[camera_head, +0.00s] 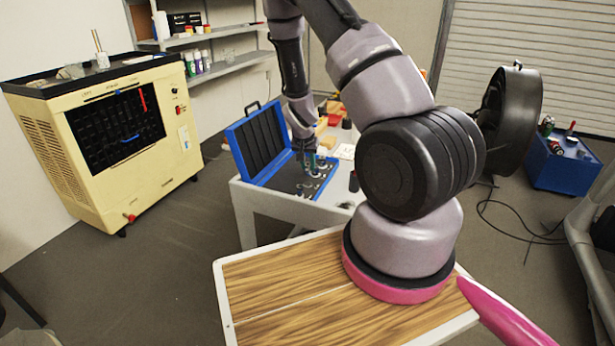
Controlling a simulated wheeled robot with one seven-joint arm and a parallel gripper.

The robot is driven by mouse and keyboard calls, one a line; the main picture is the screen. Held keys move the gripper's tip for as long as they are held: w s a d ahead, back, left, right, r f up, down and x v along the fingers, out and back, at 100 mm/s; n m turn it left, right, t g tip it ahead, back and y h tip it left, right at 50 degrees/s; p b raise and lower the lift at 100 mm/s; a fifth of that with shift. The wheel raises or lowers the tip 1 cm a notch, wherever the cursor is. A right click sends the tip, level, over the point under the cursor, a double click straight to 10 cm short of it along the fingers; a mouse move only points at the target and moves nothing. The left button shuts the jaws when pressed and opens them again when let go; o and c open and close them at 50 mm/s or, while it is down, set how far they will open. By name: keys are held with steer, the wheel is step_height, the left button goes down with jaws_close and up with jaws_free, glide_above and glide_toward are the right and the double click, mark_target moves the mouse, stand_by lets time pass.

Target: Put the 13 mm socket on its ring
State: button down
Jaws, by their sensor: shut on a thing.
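My gripper (307,160) is small in the view and points down over the open blue socket case (243,170) on the white table. It is shut on a small, dark piece just above or at the case's tray, which I take to be the 13 mm socket; its size marking cannot be read. Several small sockets and light rings (314,186) show in the dark tray below and beside the gripper. I cannot tell which ring belongs to the 13 mm socket, nor whether the held piece touches the tray.
The case lid stands open at the left of the tray. A dark cylinder (353,181) stands right of the case. Yellow and red items and a white paper (343,151) lie behind. My arm hides the table's right part. A cream machine (110,135) stands at left.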

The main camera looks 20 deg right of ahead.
mark_target(308, 173)
steer(key=shift+f, duration=2.2)
steer(key=c, duration=0.7)
jaws_free()
steer(key=shift+f, duration=0.1)
